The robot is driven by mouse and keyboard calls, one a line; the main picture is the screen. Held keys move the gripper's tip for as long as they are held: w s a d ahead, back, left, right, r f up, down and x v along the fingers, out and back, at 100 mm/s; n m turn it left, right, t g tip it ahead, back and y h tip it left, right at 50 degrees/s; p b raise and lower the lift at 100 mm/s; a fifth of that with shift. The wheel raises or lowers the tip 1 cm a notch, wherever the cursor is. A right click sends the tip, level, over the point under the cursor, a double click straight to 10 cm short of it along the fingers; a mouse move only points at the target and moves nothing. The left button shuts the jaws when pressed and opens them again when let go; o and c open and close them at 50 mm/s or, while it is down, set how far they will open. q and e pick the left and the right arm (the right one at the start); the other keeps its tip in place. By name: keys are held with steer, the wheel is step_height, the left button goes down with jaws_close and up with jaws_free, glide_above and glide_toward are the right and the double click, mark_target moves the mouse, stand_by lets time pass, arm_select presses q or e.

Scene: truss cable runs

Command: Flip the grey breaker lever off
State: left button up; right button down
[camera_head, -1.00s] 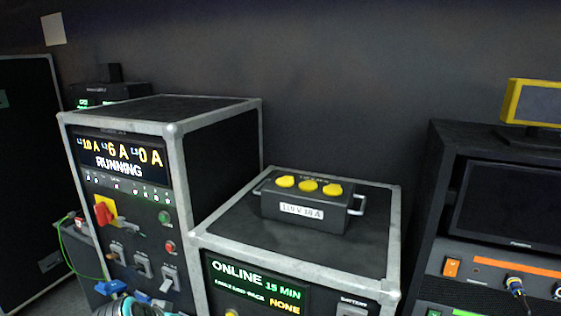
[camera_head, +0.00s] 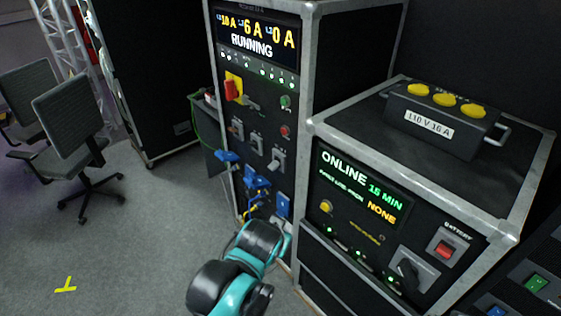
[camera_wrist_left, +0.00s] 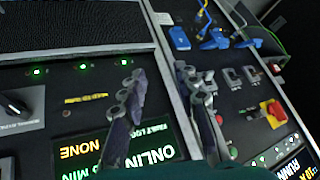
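Three small grey breaker levers sit in a row on the front of the tall RUNNING cabinet: a left one (camera_head: 237,130), a middle one (camera_head: 257,141) and a right one (camera_head: 276,160). I cannot tell which is the task's lever. In the left wrist view, two levers (camera_wrist_left: 234,76) show right of the fingers; the other is partly behind a finger. My left arm rises at the bottom of the head view, below the levers. My left gripper (camera_wrist_left: 160,76) is open and empty, its fingers spread before the cabinet edges, apart from the levers. My right gripper is out of view.
Blue plugs (camera_head: 257,182) with cables stick out below the levers. A red rotary switch (camera_head: 232,89) on yellow is above them. The lower ONLINE cabinet (camera_head: 470,245) stands to the right, with a yellow-capped box (camera_head: 440,120) on top.

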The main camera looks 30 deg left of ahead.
arm_select(q)
steer(key=w+a+f+m+t+y+b, duration=0.15)
steer(key=w+a+y, duration=0.35)
steer(key=w, duration=0.5)
steer(key=w+a+f+y+b, duration=0.2)
steer(key=w+a+b, duration=0.1)
steer(key=w+a, duration=0.55)
steer(key=m+t+y+b, duration=0.1)
steer(key=t+y+b, duration=0.1)
steer(key=y, duration=0.1)
glide_toward(272, 166)
step_height(272, 166, up, 4)
steer(key=s+a, duration=0.2)
steer(key=s, duration=0.1)
steer(key=w+f+m+t+y+b, duration=0.1)
steer(key=w+f+m+t+y, duration=0.2)
steer(key=f, duration=0.4)
steer(key=shift+n+h, duration=0.35)
steer(key=shift+h, duration=0.15)
steer(key=x, duration=0.2)
steer(key=b+x, duration=0.1)
steer(key=x, duration=0.2)
steer(key=b+x, duration=0.1)
steer(key=x, duration=0.1)
steer(key=shift+w+f, duration=0.3)
steer(key=shift+w, duration=0.3)
steer(key=shift+w+a+r, duration=0.15)
steer(key=shift+w+a, duration=0.1)
steer(key=shift+g, duration=0.25)
jaws_close()
